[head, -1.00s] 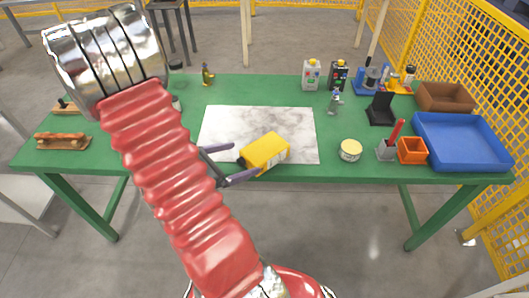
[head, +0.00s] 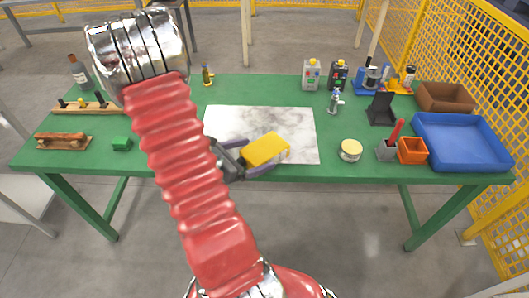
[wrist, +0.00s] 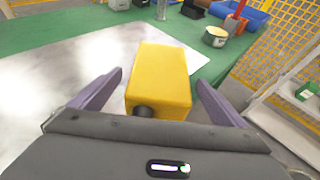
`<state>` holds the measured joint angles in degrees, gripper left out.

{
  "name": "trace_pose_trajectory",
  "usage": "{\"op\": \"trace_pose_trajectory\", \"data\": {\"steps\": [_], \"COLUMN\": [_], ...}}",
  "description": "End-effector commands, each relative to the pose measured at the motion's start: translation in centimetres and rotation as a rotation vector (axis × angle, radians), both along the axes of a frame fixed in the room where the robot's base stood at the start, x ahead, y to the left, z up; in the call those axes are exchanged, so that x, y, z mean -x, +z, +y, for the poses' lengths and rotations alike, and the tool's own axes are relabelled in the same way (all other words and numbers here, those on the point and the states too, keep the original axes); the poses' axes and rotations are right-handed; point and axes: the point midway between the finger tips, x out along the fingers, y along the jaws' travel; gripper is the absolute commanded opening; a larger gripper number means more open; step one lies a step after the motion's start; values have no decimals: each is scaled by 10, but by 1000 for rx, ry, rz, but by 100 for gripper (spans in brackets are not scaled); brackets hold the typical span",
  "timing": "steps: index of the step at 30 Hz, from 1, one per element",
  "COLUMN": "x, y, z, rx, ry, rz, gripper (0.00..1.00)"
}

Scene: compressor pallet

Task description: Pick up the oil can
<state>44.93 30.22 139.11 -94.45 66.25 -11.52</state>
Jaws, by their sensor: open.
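A yellow block-shaped can (head: 266,149) with a dark round cap (wrist: 144,112) lies on the pale marbled sheet, near its front edge. I take it to be the oil can. My gripper (wrist: 160,78) is open, with one purple finger on each side of the yellow can and its cap end facing my palm. In the wrist view a gap shows between the can and each finger. In the head view my gripper (head: 258,156) reaches the can from the left, and the can's underside is partly hidden.
The marbled sheet (head: 225,120) lies on a green table (head: 330,170). A round tin (head: 350,150), an orange bin (head: 412,150) and a blue tray (head: 460,140) stand to the right. Grey and black bottles (head: 311,75) stand behind.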

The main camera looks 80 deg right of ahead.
Motion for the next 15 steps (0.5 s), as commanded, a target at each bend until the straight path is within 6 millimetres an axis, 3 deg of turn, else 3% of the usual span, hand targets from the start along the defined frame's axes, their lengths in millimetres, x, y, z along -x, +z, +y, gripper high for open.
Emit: {"op": "trace_pose_trajectory", "data": {"steps": [15], "x": [27], "y": [-15], "z": [-38], "rx": [0], "ry": [-2], "rz": [0], "gripper": [96]}}
